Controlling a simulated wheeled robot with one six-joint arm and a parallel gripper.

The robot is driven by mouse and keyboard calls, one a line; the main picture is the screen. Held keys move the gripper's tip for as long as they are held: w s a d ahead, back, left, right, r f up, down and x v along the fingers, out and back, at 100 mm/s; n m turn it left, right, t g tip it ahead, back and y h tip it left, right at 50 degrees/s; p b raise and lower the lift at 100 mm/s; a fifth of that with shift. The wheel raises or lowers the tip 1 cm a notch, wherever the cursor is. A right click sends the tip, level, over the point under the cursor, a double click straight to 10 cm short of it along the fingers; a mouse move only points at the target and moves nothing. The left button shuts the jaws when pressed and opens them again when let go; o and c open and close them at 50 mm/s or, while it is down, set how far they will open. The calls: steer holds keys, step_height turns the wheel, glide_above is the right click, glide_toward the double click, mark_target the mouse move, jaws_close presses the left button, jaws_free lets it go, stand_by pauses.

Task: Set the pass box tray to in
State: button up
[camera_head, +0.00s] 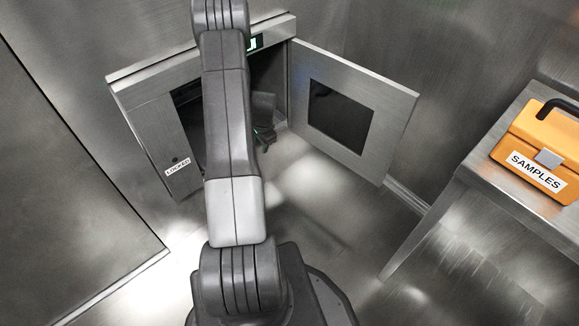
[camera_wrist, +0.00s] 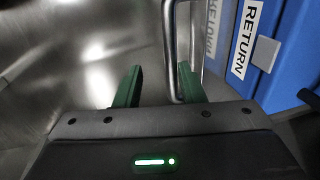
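The pass box (camera_head: 150,75) is a steel cabinet on the wall, with its windowed door (camera_head: 365,85) swung open to the right. My arm crosses in front and hides much of the opening. My gripper (camera_head: 264,137) is at the opening. In the wrist view my gripper (camera_wrist: 158,85) has its green fingers apart, with a gap between them. A bent metal bar handle (camera_wrist: 169,50) stands by the right finger, partly inside the gap. I cannot tell whether they touch. The tray itself is not clearly visible.
A blue case (camera_wrist: 285,55) labelled RETURN is close on the right in the wrist view, with its reflection beside it. In the head view an orange SAMPLES case (camera_head: 545,145) stands on a steel table (camera_head: 480,170) at right. Floor is clear between door and table.

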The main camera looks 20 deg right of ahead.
steer(key=s+d+b, duration=0.1)
steer(key=s+d, duration=0.2)
steer(key=s, duration=0.4)
steer(key=s+d+b, duration=0.2)
steer(key=s+d, duration=0.1)
steer(key=s, duration=0.5)
steer(key=shift+d, duration=0.15)
steer(key=shift+s, duration=0.1)
step_height(320, 180, up, 16)
steer(key=s+d+p, duration=0.1)
steer(key=s+p, duration=0.1)
steer(key=p, duration=0.8)
steer(key=shift+s+f, duration=0.25)
steer(key=shift+s, duration=0.15)
steer(key=shift+d, duration=0.1)
stand_by(0.3)
